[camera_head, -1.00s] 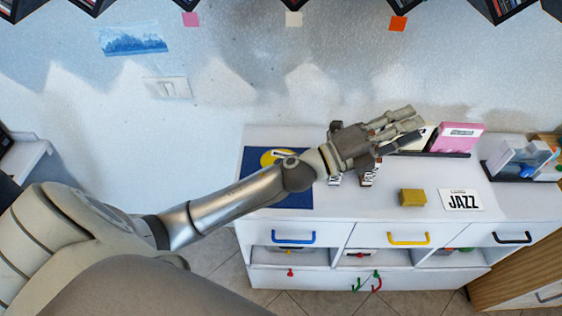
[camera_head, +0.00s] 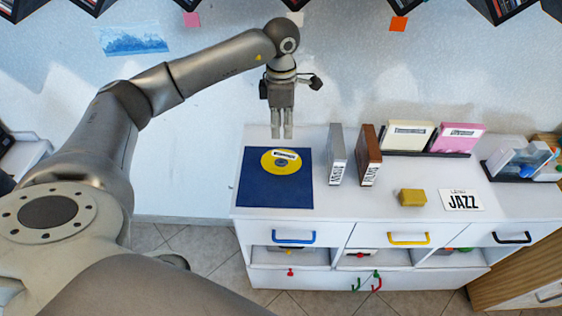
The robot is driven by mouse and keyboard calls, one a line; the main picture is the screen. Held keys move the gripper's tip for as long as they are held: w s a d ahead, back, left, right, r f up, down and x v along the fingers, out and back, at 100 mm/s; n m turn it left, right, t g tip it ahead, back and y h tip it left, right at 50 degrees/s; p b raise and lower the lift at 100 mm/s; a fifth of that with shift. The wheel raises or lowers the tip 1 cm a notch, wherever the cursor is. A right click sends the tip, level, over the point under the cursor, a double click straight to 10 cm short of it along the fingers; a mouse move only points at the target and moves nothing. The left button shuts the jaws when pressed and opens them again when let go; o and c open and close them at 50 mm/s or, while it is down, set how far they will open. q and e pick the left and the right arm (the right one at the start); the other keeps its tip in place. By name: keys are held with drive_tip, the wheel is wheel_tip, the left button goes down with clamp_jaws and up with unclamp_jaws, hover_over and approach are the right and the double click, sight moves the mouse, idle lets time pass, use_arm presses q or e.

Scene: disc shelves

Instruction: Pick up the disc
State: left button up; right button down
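A small white label with dark print shows at the disc's upper edge. My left gripper (camera_head: 282,134) points downward just beyond the disc's far edge in the picture, apart from it as far as I can see. Its two long fingers hang close together with nothing visible between them; whether they are open or shut is unclear. My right gripper is not in view.
Grey (camera_head: 337,154) and brown (camera_head: 370,155) upright cases stand right of the mat. A yellow block (camera_head: 412,197) and a JAZZ card (camera_head: 462,200) lie further right. Cream (camera_head: 407,136) and pink (camera_head: 457,138) cases stand behind. The white cabinet (camera_head: 340,213) has coloured drawer handles.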

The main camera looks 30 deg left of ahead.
sight(281, 150)
use_arm(q)
drive_tip(key=shift+s+a+f, duration=0.1)
drive_tip(key=shift+a+f, duration=0.2)
drive_tip(key=shift+f, duration=0.05)
wheel_tip(281, 150, down, 4)
drive_tip(key=shift+d+f+p, duration=0.1)
drive_tip(key=shift+f+p, duration=0.15)
drive_tip(key=shift+p, duration=0.5)
drive_tip(key=shift+f+p, duration=0.55)
wheel_tip(281, 150, down, 4)
drive_tip(key=shift+d+r+p, duration=0.1)
drive_tip(key=shift+r+p, duration=0.15)
drive_tip(key=shift+p, duration=0.65)
drive_tip(key=shift+f, duration=0.45)
clamp_jaws()
